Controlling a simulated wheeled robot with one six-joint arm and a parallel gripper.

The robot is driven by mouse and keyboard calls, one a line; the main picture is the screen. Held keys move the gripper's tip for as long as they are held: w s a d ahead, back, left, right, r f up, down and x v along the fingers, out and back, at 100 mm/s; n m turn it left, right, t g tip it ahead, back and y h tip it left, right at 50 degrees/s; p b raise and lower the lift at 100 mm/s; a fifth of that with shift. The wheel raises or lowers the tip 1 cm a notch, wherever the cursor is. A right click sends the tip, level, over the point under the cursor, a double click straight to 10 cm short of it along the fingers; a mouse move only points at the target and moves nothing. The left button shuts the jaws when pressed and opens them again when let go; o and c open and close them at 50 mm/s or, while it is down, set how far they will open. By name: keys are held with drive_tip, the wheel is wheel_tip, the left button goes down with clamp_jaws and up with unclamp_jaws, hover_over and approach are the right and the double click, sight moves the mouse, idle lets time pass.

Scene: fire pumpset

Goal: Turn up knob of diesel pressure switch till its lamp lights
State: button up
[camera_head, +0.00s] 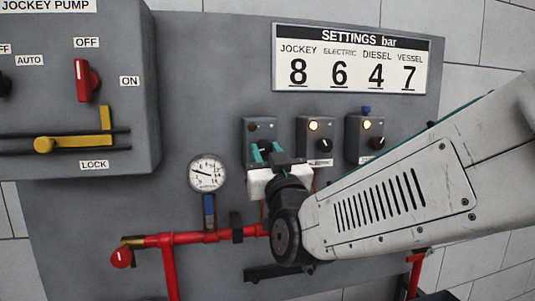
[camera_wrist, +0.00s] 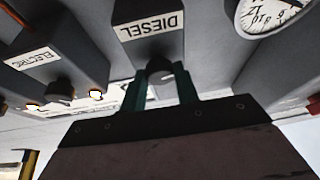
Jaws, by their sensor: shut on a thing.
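The diesel pressure switch is the left one of three grey boxes (camera_head: 250,127) in the head view. Its DIESEL label (camera_wrist: 152,25) reads upside down in the wrist view. Its lamp (camera_head: 252,127) is dark in the head view. My gripper (camera_head: 266,150) is at the front of this box. In the wrist view its two teal fingers (camera_wrist: 162,82) are shut on the dark knob (camera_wrist: 160,72), one on each side. The knob's pointer mark is hidden.
The middle switch lamp (camera_head: 313,125) and right switch lamp (camera_head: 366,124) are lit. A pressure gauge (camera_head: 207,173) is left of my gripper, above red pipe (camera_head: 200,238). The settings board (camera_head: 350,60) shows DIESEL 4. The jockey pump box (camera_head: 135,60) is at left.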

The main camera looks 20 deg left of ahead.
drive_tip(key=shift+m, duration=0.3)
drive_tip(key=o, duration=1)
drive_tip(key=shift+c, duration=0.2)
drive_tip(key=shift+s, duration=0.1)
drive_tip(key=v, duration=0.7)
drive_tip(key=shift+s+d, duration=0.2)
drive_tip(key=shift+s, duration=0.05)
drive_tip(key=shift+f, duration=0.1)
